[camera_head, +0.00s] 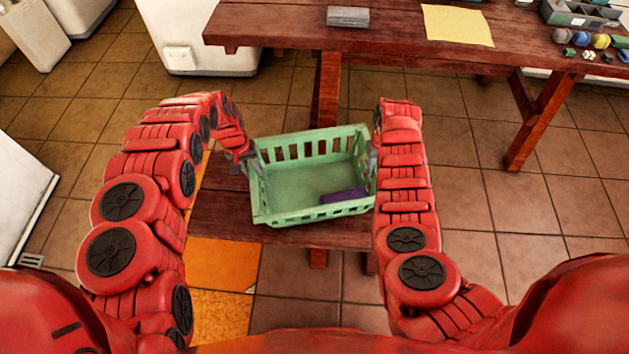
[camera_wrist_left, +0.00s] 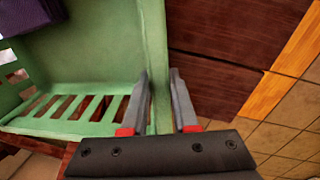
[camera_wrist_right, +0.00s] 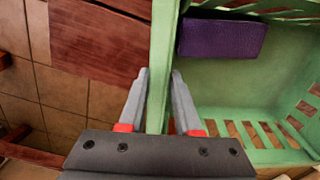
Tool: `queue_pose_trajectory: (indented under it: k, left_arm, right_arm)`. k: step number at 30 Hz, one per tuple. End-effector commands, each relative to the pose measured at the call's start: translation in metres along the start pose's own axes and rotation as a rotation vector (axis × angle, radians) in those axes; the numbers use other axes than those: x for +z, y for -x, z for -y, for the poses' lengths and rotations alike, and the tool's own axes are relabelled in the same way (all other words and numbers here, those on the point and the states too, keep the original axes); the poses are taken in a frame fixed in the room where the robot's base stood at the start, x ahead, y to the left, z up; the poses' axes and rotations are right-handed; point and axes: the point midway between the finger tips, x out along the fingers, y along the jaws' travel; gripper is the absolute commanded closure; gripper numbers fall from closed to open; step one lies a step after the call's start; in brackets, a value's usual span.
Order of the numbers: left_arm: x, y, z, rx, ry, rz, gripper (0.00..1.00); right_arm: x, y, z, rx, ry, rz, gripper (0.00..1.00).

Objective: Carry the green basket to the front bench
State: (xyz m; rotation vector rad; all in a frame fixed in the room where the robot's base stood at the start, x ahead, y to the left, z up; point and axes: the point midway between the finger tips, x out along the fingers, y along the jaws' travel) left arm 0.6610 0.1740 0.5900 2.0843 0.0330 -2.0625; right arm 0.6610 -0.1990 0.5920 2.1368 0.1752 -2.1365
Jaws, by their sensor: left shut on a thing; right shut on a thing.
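The green basket (camera_head: 310,178) is held between my two arms, over a dark red wooden bench (camera_head: 215,220) in the head view. A purple block (camera_head: 343,195) lies inside it, near its right front corner. My left gripper (camera_wrist_left: 160,100) is shut on the basket's left wall, one finger inside and one outside. My right gripper (camera_wrist_right: 160,100) is shut on the basket's right wall in the same way. The basket looks about level. I cannot tell whether its bottom touches the bench.
A larger red wooden table (camera_head: 290,25) stands behind, with a grey block (camera_head: 348,16), a yellow sheet (camera_head: 458,25) and a grey tray (camera_head: 585,12) on it. White cabinets stand at the left and back. Tiled floor (camera_head: 540,210) is clear at the right.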

Motion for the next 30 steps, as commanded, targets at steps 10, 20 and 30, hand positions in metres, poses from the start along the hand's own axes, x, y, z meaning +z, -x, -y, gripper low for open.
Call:
queue_pose_trajectory:
  k: [10,20,30]
  left_arm:
    - [0.0,0.0,-0.001,0.001,0.0,0.0,1.0]
    - [0.0,0.01,-0.002,0.001,-0.001,-0.001,1.0]
    - [0.0,0.047,-0.007,0.001,-0.001,-0.001,1.0]
  right_arm:
    - [0.0,0.0,0.001,0.0,0.001,0.001,1.0]
    - [0.0,0.01,0.001,0.0,0.002,0.0,1.0]
    - [0.0,0.047,0.001,0.0,0.002,0.0,1.0]
